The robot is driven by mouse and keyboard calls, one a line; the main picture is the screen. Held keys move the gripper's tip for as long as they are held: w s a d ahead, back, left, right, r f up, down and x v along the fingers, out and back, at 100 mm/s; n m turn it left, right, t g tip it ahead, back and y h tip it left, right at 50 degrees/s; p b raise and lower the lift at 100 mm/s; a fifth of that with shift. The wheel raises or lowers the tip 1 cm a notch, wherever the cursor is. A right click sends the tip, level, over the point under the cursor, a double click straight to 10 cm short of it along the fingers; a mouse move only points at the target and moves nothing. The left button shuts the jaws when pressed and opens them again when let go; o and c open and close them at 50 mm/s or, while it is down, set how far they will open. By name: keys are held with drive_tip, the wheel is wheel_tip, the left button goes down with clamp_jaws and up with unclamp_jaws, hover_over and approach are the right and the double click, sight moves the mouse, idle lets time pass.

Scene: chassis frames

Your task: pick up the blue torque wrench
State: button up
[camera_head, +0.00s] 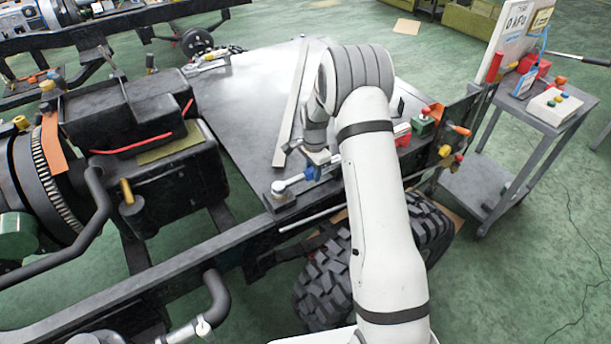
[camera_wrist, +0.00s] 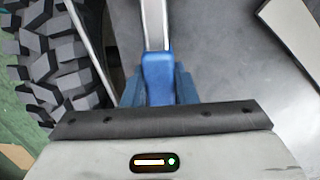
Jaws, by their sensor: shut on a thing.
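The blue torque wrench has a blue grip and a silver shaft. In the wrist view its blue grip (camera_wrist: 157,68) lies between the two fingers of my gripper (camera_wrist: 158,90), and the shaft runs away to the top edge. In the head view the wrench (camera_head: 292,182) shows at the near edge of the dark flat plate, its head end pointing left. My gripper (camera_head: 316,168) comes down from above and is shut on the grip. My arm hides part of the area to the right. I cannot tell whether the wrench touches the plate.
The dark plate (camera_head: 245,115) carries a long pale bar (camera_head: 292,105). A big tyre (camera_head: 325,275) stands below its near edge; the tyre also shows in the wrist view (camera_wrist: 60,60). Red and green items (camera_head: 424,122) lie right of my arm. A grey cart (camera_head: 545,110) stands farther right.

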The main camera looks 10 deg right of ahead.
clamp_jaws()
drive_tip(key=shift+r, duration=0.2)
wheel_tip(320, 180, up, 10)
drive_tip(key=shift+f+b, duration=0.2)
drive_tip(key=shift+b, duration=0.25)
drive_tip(key=s+f+n, duration=1)
drive_tip(key=s+n, duration=0.3)
drive_tip(key=shift+f+n, duration=0.25)
drive_tip(key=shift+n, duration=0.05)
drive_tip(key=shift+s, duration=0.1)
